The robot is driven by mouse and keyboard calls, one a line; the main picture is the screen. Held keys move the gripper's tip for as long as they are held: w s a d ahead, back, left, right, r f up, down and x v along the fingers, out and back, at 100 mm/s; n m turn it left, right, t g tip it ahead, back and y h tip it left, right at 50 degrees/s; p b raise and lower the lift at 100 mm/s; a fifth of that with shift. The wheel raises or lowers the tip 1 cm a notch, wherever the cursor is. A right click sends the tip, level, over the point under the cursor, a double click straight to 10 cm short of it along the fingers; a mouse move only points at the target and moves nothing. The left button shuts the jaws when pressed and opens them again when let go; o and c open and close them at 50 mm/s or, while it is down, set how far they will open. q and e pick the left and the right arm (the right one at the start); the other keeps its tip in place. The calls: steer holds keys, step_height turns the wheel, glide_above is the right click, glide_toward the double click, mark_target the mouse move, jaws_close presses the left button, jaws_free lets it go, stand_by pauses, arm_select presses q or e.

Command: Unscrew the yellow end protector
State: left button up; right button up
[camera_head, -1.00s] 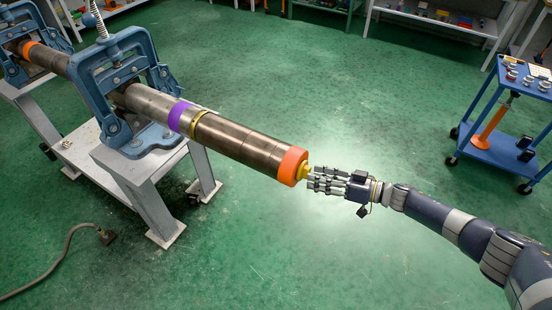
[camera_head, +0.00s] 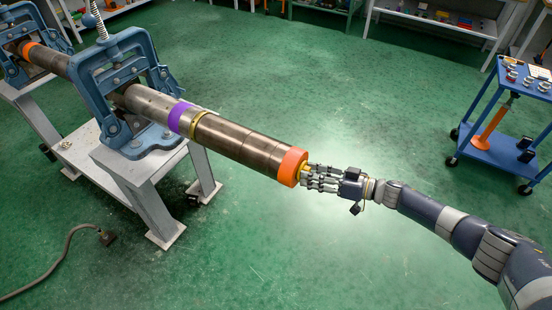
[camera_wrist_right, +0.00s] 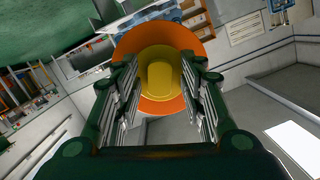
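The yellow end protector (camera_head: 304,172) sits at the near end of a long steel pipe (camera_head: 235,140), in front of an orange ring (camera_head: 292,166). In the right wrist view the yellow protector (camera_wrist_right: 163,78) is centred between my finger pads, with the orange ring (camera_wrist_right: 190,47) behind it. My right gripper (camera_head: 313,178) is at the protector, its fingers on either side of it. In the wrist view gaps show between the fingers and the protector, so the gripper looks open around it. In the head view the fingers partly hide the protector. My left gripper is not in view.
A blue pipe vise (camera_head: 125,85) on a grey stand (camera_head: 150,175) holds the pipe, with another vise (camera_head: 25,50) farther back. A blue cart (camera_head: 500,150) stands at the right. A hose (camera_head: 65,245) lies at lower left. The green floor around my arm is clear.

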jaws_close()
steer(key=n+t+b, duration=0.1)
steer(key=n, duration=0.3)
steer(key=n+t+h+b, duration=0.1)
steer(key=n, duration=0.3)
steer(key=n+t+b, duration=0.1)
steer(key=n, duration=0.2)
steer(key=shift+s+n+h, duration=0.1)
steer(key=shift+n+h, duration=0.3)
